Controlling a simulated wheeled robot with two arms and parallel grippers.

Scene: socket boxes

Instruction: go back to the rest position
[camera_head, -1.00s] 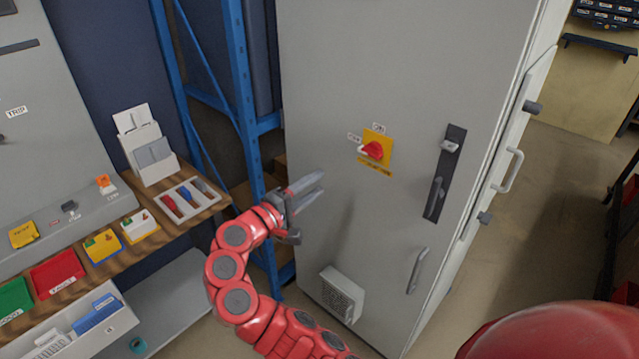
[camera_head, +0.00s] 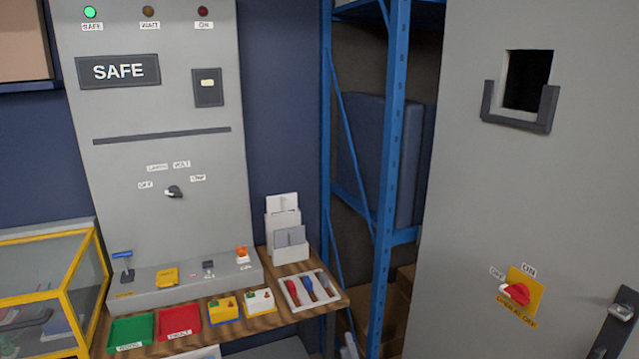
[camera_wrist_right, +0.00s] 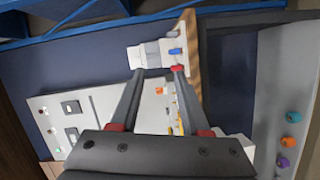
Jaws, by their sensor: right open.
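My right gripper shows in the right wrist view (camera_wrist_right: 159,73). Its two dark fingers with red bases stand apart and nothing is held between them. In the head view only a small grey part that looks like its fingertips (camera_head: 348,346) shows at the bottom edge, in front of the blue rack and left of the grey cabinet. My left gripper is in neither current view.
A wooden shelf (camera_head: 262,319) carries a tool tray (camera_head: 308,289), a card holder (camera_head: 287,247) and red and green bins. The grey panel (camera_head: 165,95) reads SAFE with its green lamp lit. The blue rack (camera_head: 394,130) and grey cabinet (camera_head: 455,200) with a red switch (camera_head: 516,291) stand right.

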